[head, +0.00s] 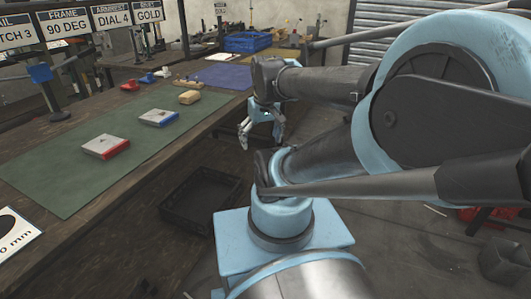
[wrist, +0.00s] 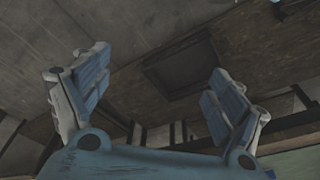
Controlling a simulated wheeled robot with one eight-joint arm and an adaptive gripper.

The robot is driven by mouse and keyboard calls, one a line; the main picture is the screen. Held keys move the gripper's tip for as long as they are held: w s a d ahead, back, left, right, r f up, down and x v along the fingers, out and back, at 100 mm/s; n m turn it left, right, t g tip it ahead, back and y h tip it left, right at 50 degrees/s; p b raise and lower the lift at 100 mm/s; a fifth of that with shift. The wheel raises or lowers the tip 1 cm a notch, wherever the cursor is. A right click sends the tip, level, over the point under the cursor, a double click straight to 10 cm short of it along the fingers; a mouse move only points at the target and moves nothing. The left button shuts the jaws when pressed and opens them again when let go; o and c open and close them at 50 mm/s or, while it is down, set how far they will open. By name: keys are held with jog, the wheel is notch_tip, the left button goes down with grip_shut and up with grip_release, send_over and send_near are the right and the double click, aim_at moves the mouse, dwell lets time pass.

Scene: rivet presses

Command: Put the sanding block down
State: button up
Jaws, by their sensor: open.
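A small tan block (head: 189,97), which looks like the sanding block, lies at the far edge of the green mat (head: 60,165) on the workbench in the head view. My gripper (head: 262,132) hangs off the bench's right side, fingers pointing down, apart from the block. In the wrist view my gripper (wrist: 155,85) has its two fingers spread wide with nothing between them. The block does not show clearly in the wrist view.
A grey block with a red edge (head: 105,147) and one with a blue edge (head: 159,118) lie on the mat. A blue mat (head: 228,77) and blue crate (head: 247,42) are farther back. A dark crate (head: 201,200) sits low beside the bench. Signs stand along the left.

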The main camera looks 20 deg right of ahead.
jog(key=shift+m, duration=0.6)
jog(key=s+f, duration=0.1)
jog(key=s+d+f, duration=0.1)
jog(key=s+f, duration=0.1)
jog(key=shift+s+f, duration=0.2)
jog(key=shift+f, duration=0.1)
jog(key=shift+w+f, duration=0.2)
jog(key=shift+w, duration=0.2)
jog(key=shift+c, duration=0.4)
